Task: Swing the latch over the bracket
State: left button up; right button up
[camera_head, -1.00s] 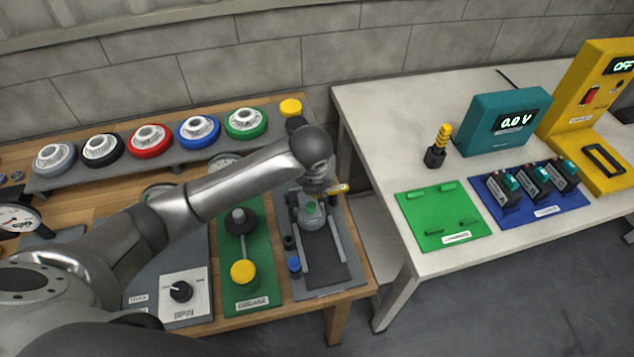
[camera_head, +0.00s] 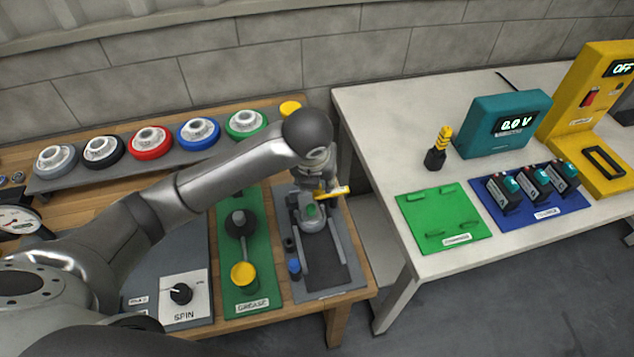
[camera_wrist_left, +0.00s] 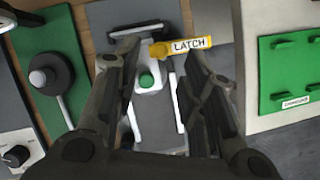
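The yellow latch (camera_head: 334,192), labelled LATCH, sticks out to the right at the back of the grey fixture on the wooden bench. My left gripper (camera_wrist_left: 158,48) is open above the fixture, fingers spread on both sides. In the head view my wrist partly hides the latch's inner end. My right gripper is not in view.
A green GREASE plate (camera_head: 258,270) with a yellow-capped lever stands left of the fixture, beside a SPIN dial (camera_head: 181,293). A white table (camera_head: 385,140) with a green mat (camera_head: 443,215) and a teal meter (camera_head: 505,125) stands right, across a gap.

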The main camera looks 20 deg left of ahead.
pick_arm(q)
jog(key=v, duration=0.5)
jog(key=shift+r, duration=0.2)
jog(key=shift+s+f, duration=0.1)
